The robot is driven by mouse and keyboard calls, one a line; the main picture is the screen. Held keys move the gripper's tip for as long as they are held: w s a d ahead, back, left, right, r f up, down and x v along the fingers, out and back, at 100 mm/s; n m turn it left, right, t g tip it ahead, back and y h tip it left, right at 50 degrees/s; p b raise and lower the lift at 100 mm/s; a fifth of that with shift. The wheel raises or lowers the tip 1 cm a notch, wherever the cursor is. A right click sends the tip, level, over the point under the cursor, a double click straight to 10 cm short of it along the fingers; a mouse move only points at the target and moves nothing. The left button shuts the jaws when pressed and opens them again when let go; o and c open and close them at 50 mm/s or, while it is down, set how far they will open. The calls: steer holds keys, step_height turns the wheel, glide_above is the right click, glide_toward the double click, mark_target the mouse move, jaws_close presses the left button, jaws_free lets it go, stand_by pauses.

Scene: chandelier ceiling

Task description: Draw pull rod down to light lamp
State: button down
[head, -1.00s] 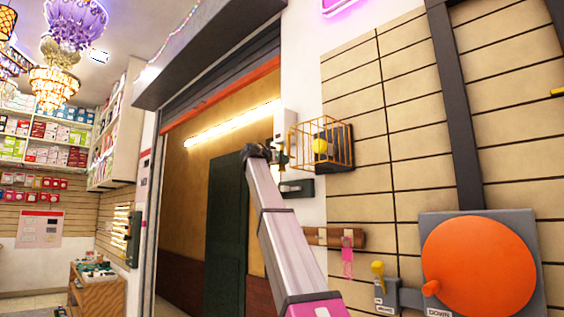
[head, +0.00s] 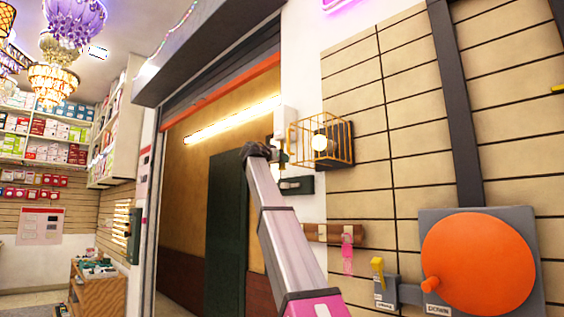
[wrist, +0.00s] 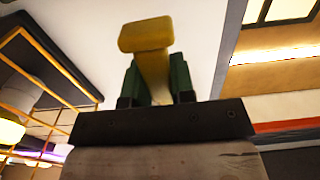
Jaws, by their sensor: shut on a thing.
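My gripper (head: 280,156) is at the wall beside the doorway, just left of the caged lamp. In the wrist view its green fingers (wrist: 158,80) are shut on a yellow pull rod (wrist: 147,36), whose wide, flat end shows beyond the fingertips. In the head view the rod is too small and too covered by my arm to make out clearly. The lamp (head: 319,143) is a round bulb inside an orange wire cage (head: 342,160), and it glows pale and bright. A glowing bulb also shows at the left edge of the wrist view (wrist: 9,132).
A white box (head: 285,121) is on the wall above my gripper, and a dark box (head: 297,185) is below it. A large orange disc (head: 478,264) and a yellow lever (head: 377,265) are at lower right. The doorway (head: 192,175) lies to the left.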

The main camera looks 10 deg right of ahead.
steer(key=shift+r, duration=0.45)
steer(key=shift+c, duration=1.2)
jaws_free()
steer(key=v, duration=0.7)
steer(key=shift+a, duration=0.2)
steer(key=shift+s, duration=0.15)
stand_by(0.6)
